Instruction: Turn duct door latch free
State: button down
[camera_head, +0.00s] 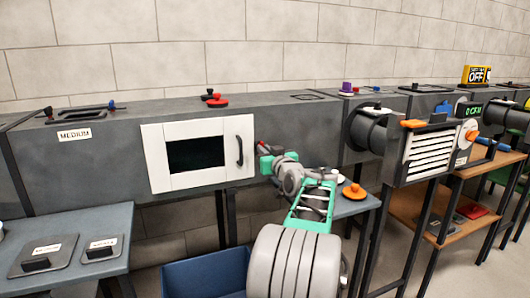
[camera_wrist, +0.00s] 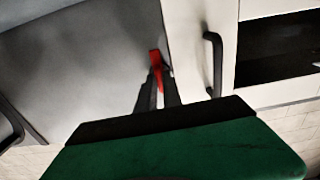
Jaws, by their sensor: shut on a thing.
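The white duct door (camera_head: 233,172) is on the front of the grey duct and appears closed. It has a black handle (camera_head: 239,150), which also shows in the wrist view (camera_wrist: 214,62). The red latch (camera_wrist: 156,62) is beside the door's edge, on the side near the handle. In the head view a small red piece of it (camera_head: 262,145) shows just right of the door. My gripper (camera_head: 268,156) is at the latch, and in the wrist view its two dark fingers (camera_wrist: 159,88) are shut on it. The fingers hide the latch's lower part.
A blue bin (camera_head: 205,278) stands below. The left table (camera_head: 100,225) holds grey plates. A small table (camera_head: 350,207) with an orange-knobbed piece (camera_head: 354,191) is right of my arm. A louvred vent unit (camera_head: 430,152) is further right.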

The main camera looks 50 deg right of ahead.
jog(key=shift+f, duration=0.1)
jog(key=c, duration=1.5)
grip_release()
jog(key=p+v, duration=0.1)
jog(key=v, duration=0.7)
